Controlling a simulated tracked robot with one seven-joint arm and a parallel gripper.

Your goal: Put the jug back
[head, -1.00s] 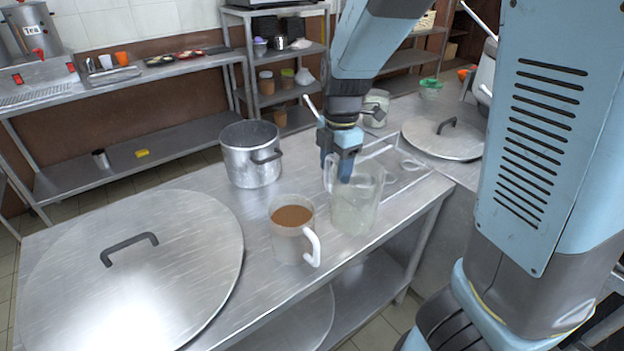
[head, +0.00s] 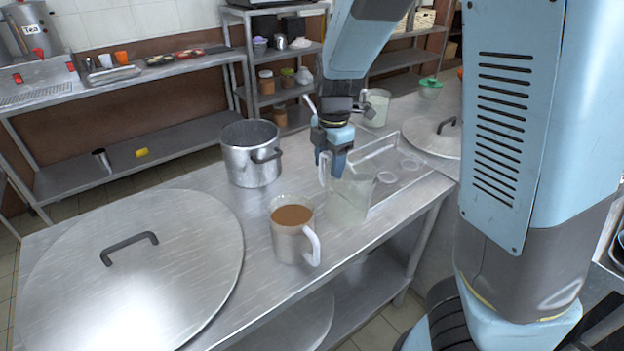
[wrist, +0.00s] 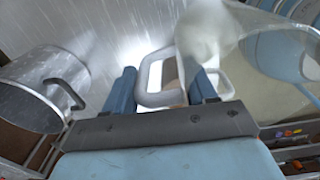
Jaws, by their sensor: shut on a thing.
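A clear, pale jug (head: 346,207) is at my gripper (head: 333,172), over the right part of the steel table in the head view. My gripper is shut on its white handle, which shows between the fingers in the wrist view (wrist: 148,80). The jug's see-through body is at the upper right there (wrist: 207,35). It looks tilted to the right; I cannot tell whether its base touches the table. A second jug (head: 288,243), with a white handle and brown liquid, stands upright in front and to the left. Another pale jug (head: 376,107) stands farther back.
A steel pot (head: 252,160) stands left of my gripper, also in the wrist view (wrist: 38,88). A clear tray (head: 408,192) with round items lies just right of the held jug. Large lids lie at the left (head: 140,270) and right (head: 432,136). The table's front edge is near.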

